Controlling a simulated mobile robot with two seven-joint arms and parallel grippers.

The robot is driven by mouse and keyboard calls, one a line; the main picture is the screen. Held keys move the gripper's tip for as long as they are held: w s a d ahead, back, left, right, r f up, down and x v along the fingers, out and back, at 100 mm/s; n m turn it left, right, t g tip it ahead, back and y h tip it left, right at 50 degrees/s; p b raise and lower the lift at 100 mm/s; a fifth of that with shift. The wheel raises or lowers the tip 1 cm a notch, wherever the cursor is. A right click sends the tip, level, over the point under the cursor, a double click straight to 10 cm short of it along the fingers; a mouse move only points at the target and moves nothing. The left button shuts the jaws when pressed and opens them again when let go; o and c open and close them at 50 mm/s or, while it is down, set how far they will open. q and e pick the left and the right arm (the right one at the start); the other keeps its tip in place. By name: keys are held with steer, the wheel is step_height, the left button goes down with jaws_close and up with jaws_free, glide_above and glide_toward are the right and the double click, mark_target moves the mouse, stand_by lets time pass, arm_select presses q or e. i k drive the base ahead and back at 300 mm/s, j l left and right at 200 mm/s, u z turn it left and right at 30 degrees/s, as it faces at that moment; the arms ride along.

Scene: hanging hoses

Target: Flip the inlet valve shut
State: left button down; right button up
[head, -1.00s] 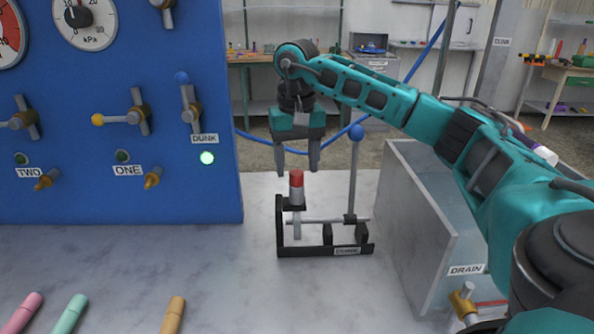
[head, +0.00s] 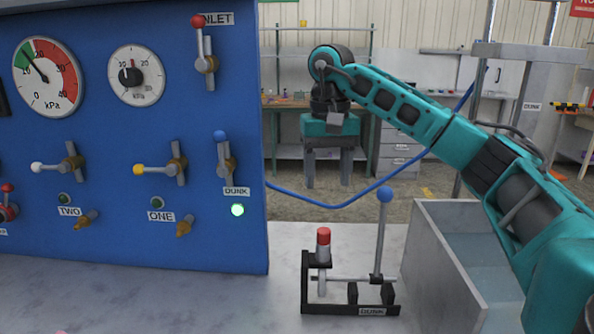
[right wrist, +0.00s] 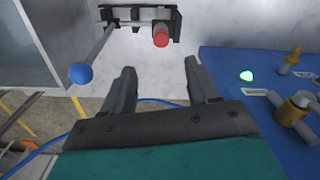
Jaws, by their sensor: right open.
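The inlet valve (head: 206,63) is at the top right of the blue panel in the head view, beside the INLET label (head: 217,19). Its red-knobbed handle points up, in line with its short grey pipe. My right gripper (head: 328,184) is open and empty, pointing down, to the right of the panel and lower than the inlet valve. The right wrist view also shows its two spread fingers (right wrist: 160,68) with nothing between them. The inlet valve is not in the right wrist view. My left gripper is not in view.
The dunk stand (head: 350,309), with a red-capped piece (head: 323,237) and blue-knobbed lever (head: 384,195), is below my right gripper. A grey water tank (head: 445,265) stands right of it. A blue hose (head: 335,206) hangs behind. Other valves line the panel (head: 110,225).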

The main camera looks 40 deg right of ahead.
mark_target(198, 21)
steer(key=k, duration=1)
